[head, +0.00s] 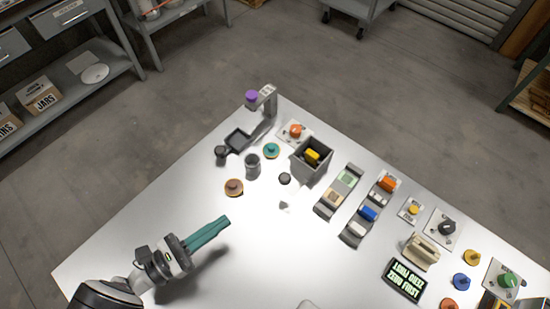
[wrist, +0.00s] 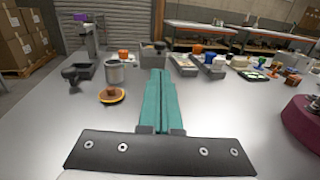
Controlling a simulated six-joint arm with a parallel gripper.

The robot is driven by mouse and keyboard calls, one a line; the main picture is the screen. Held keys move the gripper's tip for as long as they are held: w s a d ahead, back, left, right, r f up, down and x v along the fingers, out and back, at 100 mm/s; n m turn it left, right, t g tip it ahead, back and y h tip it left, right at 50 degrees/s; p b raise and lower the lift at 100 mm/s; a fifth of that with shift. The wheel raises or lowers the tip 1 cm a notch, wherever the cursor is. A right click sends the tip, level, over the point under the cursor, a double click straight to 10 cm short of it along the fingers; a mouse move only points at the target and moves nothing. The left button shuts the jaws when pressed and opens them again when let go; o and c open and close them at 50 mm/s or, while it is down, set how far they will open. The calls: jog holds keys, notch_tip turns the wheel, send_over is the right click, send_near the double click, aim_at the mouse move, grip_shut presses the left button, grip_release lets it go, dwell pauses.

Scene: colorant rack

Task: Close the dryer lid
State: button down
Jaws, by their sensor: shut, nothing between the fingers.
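My gripper (head: 226,220), with long teal fingers, is shut and empty over the bare left part of the white table. In the wrist view its fingers (wrist: 158,75) lie together and point toward the far objects. No part is clearly marked as the dryer or its lid. An open grey box (head: 312,160) with a yellow block inside stands ahead of my fingertips, apart from them. A cream housing (head: 420,250) stands farther right. A maroon rounded object (wrist: 304,122) is cut off at the right edge of the wrist view; I cannot tell what it is.
A grey cup (head: 252,167) and an orange-brown disc with a knob (head: 233,187) stand near my fingertips. A grey stand with a purple top (head: 252,96) is at the back corner. Two racks of coloured blocks (head: 340,190) lie right.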

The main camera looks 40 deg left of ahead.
send_near(294, 165)
jog(key=shift+d+r, duration=1)
jog(key=shift+d, duration=0.1)
jog(key=shift+w, duration=0.1)
jog(key=w, duration=0.9)
jog(key=shift+w, duration=0.35)
jog(key=shift+a, duration=0.1)
jog(key=shift+s, duration=0.1)
